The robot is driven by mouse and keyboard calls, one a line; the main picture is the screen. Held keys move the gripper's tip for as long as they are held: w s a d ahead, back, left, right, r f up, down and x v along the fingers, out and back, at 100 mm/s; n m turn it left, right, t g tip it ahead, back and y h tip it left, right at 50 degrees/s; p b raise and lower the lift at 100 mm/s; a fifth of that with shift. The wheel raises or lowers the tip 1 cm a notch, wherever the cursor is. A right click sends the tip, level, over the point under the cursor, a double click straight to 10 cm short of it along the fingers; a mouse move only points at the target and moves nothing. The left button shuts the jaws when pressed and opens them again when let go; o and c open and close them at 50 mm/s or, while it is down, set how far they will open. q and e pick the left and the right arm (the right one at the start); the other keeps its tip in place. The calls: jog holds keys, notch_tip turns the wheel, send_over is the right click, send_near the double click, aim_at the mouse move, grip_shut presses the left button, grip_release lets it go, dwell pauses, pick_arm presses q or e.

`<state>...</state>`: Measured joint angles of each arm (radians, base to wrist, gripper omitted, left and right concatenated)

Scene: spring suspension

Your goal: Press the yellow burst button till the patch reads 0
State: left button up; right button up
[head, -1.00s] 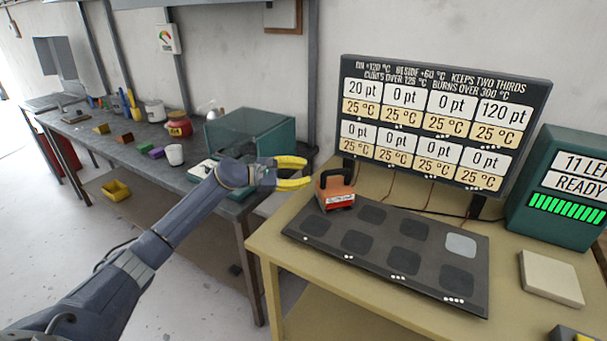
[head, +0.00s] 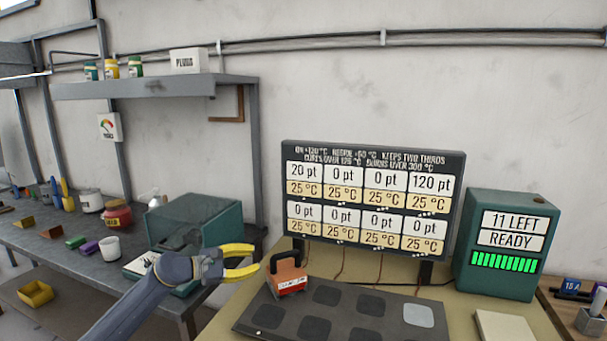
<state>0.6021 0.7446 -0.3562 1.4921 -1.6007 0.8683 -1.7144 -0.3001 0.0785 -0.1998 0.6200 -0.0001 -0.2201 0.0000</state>
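The dark mat (head: 283,331) lies on the tan table with rows of square patches. One patch at its back right is pale grey (head: 418,315); the others I can see are dark. The board (head: 372,200) behind reads 20, 0, 0, 120 pt on top and 0 pt in all lower cells, each at 25 °C. An orange block with a dark handle (head: 289,277) stands on the mat's back left corner. My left gripper (head: 258,258) has its yellow fingers apart, empty, just left of that handle. No yellow button shows now. My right gripper is out of view.
A green box (head: 507,245) right of the board reads 11 LEFT, READY, with a green bar. A pale slab (head: 505,327) lies in front of it.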

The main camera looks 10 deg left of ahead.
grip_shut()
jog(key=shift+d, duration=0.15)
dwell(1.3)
